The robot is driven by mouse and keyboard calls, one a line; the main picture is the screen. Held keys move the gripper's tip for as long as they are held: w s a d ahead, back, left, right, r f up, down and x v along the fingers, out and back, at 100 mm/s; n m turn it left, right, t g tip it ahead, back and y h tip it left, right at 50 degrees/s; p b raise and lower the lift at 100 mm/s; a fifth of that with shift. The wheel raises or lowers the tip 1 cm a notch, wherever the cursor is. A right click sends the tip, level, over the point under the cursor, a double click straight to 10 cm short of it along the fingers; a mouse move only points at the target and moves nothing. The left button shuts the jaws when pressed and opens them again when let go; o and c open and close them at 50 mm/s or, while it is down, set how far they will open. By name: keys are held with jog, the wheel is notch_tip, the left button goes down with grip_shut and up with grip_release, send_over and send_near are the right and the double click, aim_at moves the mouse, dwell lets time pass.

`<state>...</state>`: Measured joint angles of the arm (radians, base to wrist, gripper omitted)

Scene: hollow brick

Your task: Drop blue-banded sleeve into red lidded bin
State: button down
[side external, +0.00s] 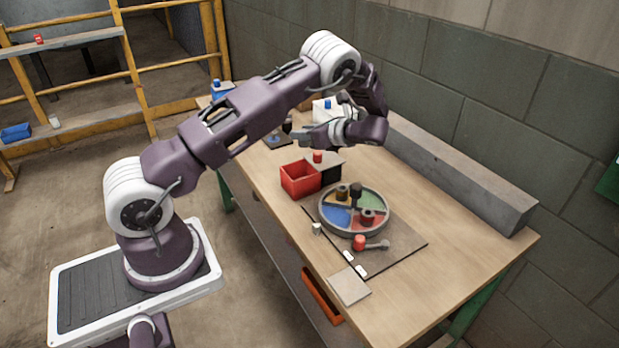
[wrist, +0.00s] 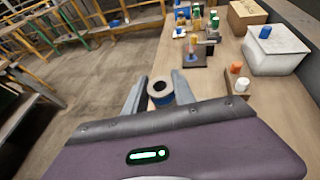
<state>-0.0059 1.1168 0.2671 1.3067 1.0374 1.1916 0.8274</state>
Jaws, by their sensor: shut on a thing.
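The blue-banded sleeve (wrist: 161,92) is a hollow ring with a dark hole and a blue band below its pale rim. It sits between the fingers of my gripper (wrist: 157,86) in the wrist view, held on both sides. In the side external view my gripper (side external: 303,139) is above the table, behind and above the red bin; the sleeve is hard to make out there. The red bin (side external: 300,180) looks open at the top. A grey plate with a red knob (side external: 318,156) lies beside it, over a black bin (side external: 330,172). The red bin is not visible in the wrist view.
A round tray with coloured sectors (side external: 355,232) holds several spools in front of the bins. A red-headed part (side external: 360,243) lies near it. A white box (wrist: 277,50) and a cardboard box (wrist: 246,14) stand at the far end. A concrete beam (side external: 455,175) lines the wall side.

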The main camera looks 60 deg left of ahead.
jog(key=shift+a+f, duration=0.15)
jog(key=shift+f, duration=1.35)
jog(key=shift+a+f, duration=0.1)
jog(key=shift+f, duration=1.35)
jog(key=c, duration=0.9)
grip_release()
jog(key=shift+c, duration=0.2)
jog(key=v, duration=0.7)
